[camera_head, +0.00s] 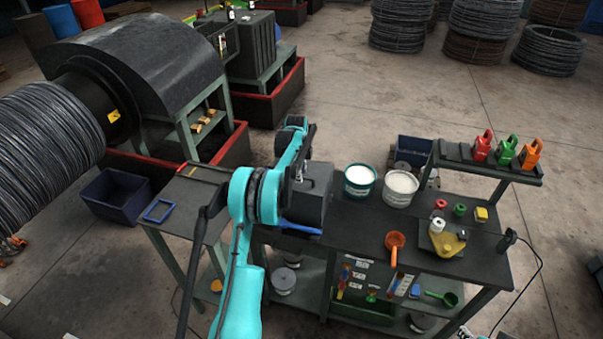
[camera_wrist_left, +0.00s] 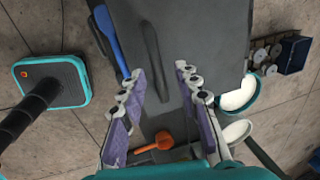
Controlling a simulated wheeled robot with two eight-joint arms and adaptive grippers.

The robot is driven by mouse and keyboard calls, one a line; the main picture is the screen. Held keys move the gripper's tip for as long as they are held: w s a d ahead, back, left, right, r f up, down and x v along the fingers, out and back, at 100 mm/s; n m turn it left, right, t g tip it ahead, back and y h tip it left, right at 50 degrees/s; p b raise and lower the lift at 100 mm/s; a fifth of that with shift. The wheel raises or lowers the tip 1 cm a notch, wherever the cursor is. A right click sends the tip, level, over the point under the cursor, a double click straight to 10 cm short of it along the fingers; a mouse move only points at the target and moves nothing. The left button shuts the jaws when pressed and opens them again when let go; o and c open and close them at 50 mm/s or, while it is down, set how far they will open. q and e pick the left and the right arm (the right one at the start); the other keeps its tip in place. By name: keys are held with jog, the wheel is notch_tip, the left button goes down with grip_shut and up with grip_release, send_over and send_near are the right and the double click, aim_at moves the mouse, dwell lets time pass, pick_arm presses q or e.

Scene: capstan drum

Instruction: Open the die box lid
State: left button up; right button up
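The die box (camera_head: 318,190) is a dark grey block on the workbench. In the left wrist view its dark top (camera_wrist_left: 205,40) fills the middle, with a raised dark bar like a handle (camera_wrist_left: 153,60) running along it. I see no open gap at the lid. My left gripper (camera_head: 300,174) is above the box and partly hidden by my arm in the head view. In the left wrist view the gripper (camera_wrist_left: 158,80) has its purple-padded fingers apart, with nothing between them and the bar just beyond the tips.
A blue bar (camera_head: 300,227) lies along the box's near side. Two white-filled buckets (camera_head: 359,179) (camera_head: 400,187) stand right of the box. A blue frame (camera_head: 159,210) lies on the left table.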

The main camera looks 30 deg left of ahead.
pick_arm(q)
jog(key=shift+f, duration=0.3)
jog(key=shift+d, duration=0.1)
grip_shut()
